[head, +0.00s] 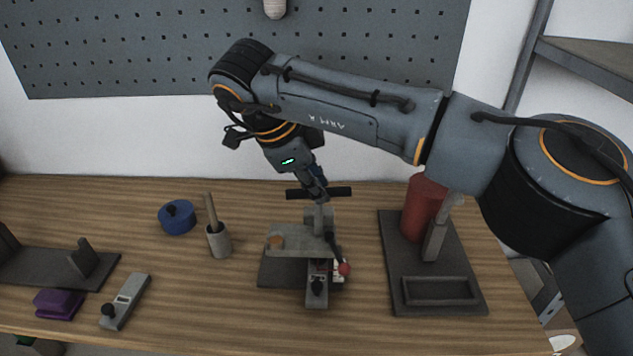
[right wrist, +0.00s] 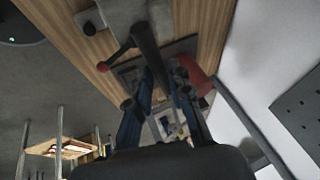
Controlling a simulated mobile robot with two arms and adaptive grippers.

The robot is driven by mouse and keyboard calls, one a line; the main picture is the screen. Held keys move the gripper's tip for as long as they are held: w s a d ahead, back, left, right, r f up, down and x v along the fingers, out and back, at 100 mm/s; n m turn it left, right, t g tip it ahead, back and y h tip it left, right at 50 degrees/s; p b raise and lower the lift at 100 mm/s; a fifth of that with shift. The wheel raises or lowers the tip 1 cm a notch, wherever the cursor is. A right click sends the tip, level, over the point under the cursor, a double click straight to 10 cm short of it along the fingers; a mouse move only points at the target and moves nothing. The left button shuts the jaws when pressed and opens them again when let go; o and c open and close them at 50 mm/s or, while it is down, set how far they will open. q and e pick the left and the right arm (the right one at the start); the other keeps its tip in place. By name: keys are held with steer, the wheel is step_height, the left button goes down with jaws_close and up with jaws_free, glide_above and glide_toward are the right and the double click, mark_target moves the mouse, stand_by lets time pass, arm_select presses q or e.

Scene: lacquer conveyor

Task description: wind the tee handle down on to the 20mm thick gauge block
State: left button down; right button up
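The black tee handle (head: 335,191) lies crosswise on top of a grey screw press (head: 318,228) at the middle of the bench. My right gripper (head: 319,193) points down at the middle of the tee handle. In the right wrist view, the fingers of my right gripper (right wrist: 163,82) reach to the dark bar of the tee handle (right wrist: 146,45). A gap shows between the fingers, but I cannot tell whether they grip the bar. I cannot make out the 20mm gauge block for sure among the parts under the press. My left gripper is not in view.
A lever with a red knob (head: 344,269) sticks out at the press's front. A red cylinder (head: 423,205) stands on a dark base to the right.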

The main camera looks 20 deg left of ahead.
steer(key=shift+o, duration=1.1)
